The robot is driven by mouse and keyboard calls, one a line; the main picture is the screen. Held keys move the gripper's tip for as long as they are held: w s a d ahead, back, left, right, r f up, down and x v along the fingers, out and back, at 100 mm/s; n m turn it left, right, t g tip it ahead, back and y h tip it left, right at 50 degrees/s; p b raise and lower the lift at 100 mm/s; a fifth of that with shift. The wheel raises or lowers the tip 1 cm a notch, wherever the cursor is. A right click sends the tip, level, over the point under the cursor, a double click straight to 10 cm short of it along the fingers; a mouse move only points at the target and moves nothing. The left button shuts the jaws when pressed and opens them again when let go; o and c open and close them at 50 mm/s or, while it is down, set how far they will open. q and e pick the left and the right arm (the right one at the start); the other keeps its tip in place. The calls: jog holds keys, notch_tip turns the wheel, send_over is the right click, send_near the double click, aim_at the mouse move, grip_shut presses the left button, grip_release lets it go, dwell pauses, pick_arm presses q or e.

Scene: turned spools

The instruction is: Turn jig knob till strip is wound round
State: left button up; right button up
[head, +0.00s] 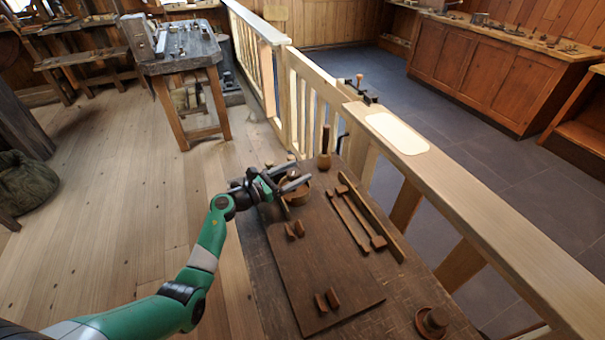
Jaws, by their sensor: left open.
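My left gripper (296,184) is open at the far left end of the dark wooden workbench (262,262). Its fingers reach over a round, light brown wooden piece (299,196), which may be the jig with the strip. The gripper partly covers this piece, so I cannot make out a knob on it or how far any strip goes round. I cannot tell whether the fingers touch it. My right gripper is out of view.
A dark board (322,268) with small wooden pieces lies on the bench. Long wooden tools (358,222) lie to its right. An upright wooden handle (324,160) stands behind. A round turned piece (433,321) sits front right. A railing (470,185) borders the bench.

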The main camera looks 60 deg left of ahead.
pick_arm(q)
jog(key=shift+w+a+b, duration=0.1)
jog(key=shift+w+b, duration=0.2)
jog(key=shift+w, duration=1.05)
grip_shut()
